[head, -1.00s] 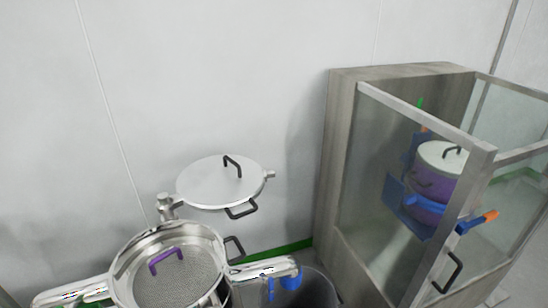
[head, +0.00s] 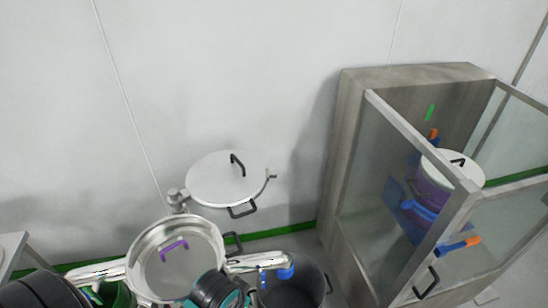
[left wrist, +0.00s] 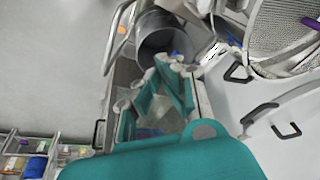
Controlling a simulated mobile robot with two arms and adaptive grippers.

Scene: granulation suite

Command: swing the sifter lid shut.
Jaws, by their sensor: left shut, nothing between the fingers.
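The sifter lid (head: 226,180) is a round white disc with a dark handle on top and another at its front rim. It stands swung open behind the sifter (head: 133,262), by a metal hinge post (head: 176,199). The round bowl with its mesh and purple handle (head: 174,247) is uncovered. The lid (left wrist: 300,105) and mesh (left wrist: 285,32) also show at the right of the left wrist view. My left gripper (left wrist: 160,92) is shut and empty, apart from the lid. In the head view my black and teal left wrist covers the bowl's front right. My right gripper is not in view.
A dark bin (head: 292,290) stands under the blue-tipped metal spout (head: 284,272) right of the sifter. A glass-sided cabinet (head: 350,150) at the right holds a purple pot with a white lid (head: 436,190). A white wall is close behind the lid.

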